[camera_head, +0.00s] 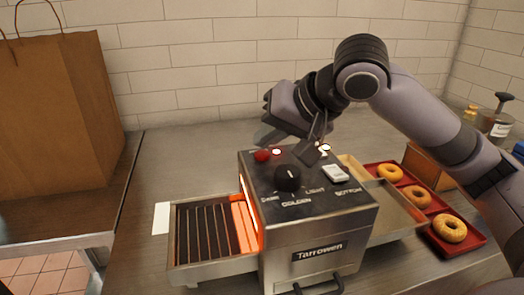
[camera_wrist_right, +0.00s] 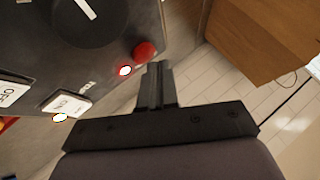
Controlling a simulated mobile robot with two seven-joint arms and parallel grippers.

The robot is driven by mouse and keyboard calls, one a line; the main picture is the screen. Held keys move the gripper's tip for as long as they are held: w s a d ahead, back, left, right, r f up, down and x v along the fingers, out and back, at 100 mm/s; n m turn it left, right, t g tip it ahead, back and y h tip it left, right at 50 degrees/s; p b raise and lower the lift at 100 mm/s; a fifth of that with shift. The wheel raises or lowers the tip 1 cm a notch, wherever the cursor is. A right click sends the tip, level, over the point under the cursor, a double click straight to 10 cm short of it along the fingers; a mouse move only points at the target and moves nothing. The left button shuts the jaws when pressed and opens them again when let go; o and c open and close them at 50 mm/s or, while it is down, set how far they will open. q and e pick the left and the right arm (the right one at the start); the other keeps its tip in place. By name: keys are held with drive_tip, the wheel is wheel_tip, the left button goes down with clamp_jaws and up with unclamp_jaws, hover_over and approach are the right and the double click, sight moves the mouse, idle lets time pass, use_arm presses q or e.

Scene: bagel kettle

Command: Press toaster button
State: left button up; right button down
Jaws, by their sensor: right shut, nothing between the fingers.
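The toaster (camera_head: 312,240) is a metal box with a dark sloped top panel and the name Tarrowen on its front. In the right wrist view the red button (camera_wrist_right: 145,51) is just left of the fingertips. My right gripper (camera_wrist_right: 157,72) is shut and empty, close to the panel's back edge; I cannot tell whether it touches. In the head view it hangs over the rear of the toaster. My left gripper is not in view.
A slatted conveyor tray (camera_head: 180,266) sticks out on the toaster's left, with an orange glow inside. Red trays (camera_head: 474,240) with bagels lie at the right. A brown paper bag (camera_head: 60,120) stands at the left. Bare counter (camera_head: 190,160) lies behind.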

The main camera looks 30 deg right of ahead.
sight(268, 155)
drive_tip(key=shift+f, duration=0.1)
idle(0.3)
drive_tip(key=shift+f, duration=0.35)
drive_tip(key=shift+r+p, duration=0.45)
drive_tip(key=shift+p, duration=0.4)
drive_tip(key=shift+r, duration=0.1)
wheel_tip(268, 155, up, 4)
drive_tip(key=p, duration=0.4)
drive_tip(key=shift+r+p, duration=0.15)
drive_tip(key=shift+p, duration=0.25)
drive_tip(key=shift+r, duration=0.75)
